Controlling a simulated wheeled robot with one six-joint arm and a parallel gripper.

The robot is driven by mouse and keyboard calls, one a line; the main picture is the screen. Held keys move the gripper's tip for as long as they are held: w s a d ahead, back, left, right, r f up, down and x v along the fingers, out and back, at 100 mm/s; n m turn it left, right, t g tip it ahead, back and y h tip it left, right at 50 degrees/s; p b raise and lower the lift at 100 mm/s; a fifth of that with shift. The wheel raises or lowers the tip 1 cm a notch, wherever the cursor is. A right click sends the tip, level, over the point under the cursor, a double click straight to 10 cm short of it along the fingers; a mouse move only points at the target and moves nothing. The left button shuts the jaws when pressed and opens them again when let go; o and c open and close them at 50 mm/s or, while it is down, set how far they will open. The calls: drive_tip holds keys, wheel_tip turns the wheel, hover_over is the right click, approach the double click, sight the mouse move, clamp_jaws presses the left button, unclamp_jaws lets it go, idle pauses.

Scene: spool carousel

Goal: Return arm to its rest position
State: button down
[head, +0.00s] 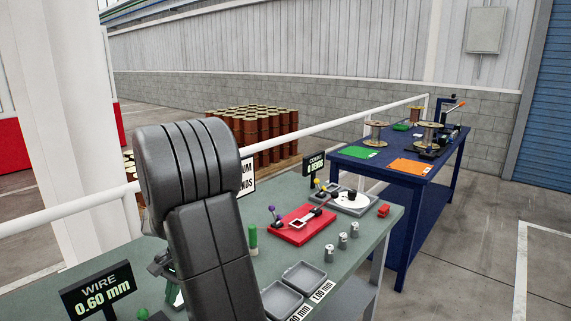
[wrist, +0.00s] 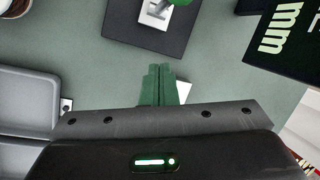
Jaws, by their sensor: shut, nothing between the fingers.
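My gripper (wrist: 160,70) shows in the wrist view with its two green fingers together and nothing between them. It is above the grey-green bench top (wrist: 100,82). A dark square plate (wrist: 130,28) with a light fitting and a green knob (wrist: 181,2) lies just beyond the fingertips, with a gap in the picture. In the head view my dark arm stands upright over the left part of the bench and hides most of my gripper.
The bench holds grey trays (head: 303,277), a red fixture (head: 300,225), several small metal cylinders (head: 343,241), a green cylinder (head: 253,238) and a "WIRE 0.60 mm" sign (head: 98,293). A white rail (head: 330,125) runs behind. A blue table (head: 400,180) with spools stands at the right.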

drive_tip(key=shift+w+d+f, duration=0.2)
drive_tip(key=shift+w+f, duration=0.1)
drive_tip(key=shift+f, duration=0.2)
drive_tip(key=shift+w+d+f+g+y+b, duration=0.1)
drive_tip(key=shift+w+f+g+y+b, duration=0.05)
drive_tip(key=shift+w+f+b, duration=0.4)
drive_tip(key=shift+w+d+f+g+y+b, duration=0.1)
drive_tip(key=shift+w+f+g+y+b, duration=0.1)
drive_tip(key=shift+w+f, duration=0.35)
drive_tip(key=v, duration=0.6)
drive_tip(key=shift+w+r, duration=0.2)
drive_tip(key=shift+w, duration=0.2)
drive_tip(key=shift+a, duration=0.1)
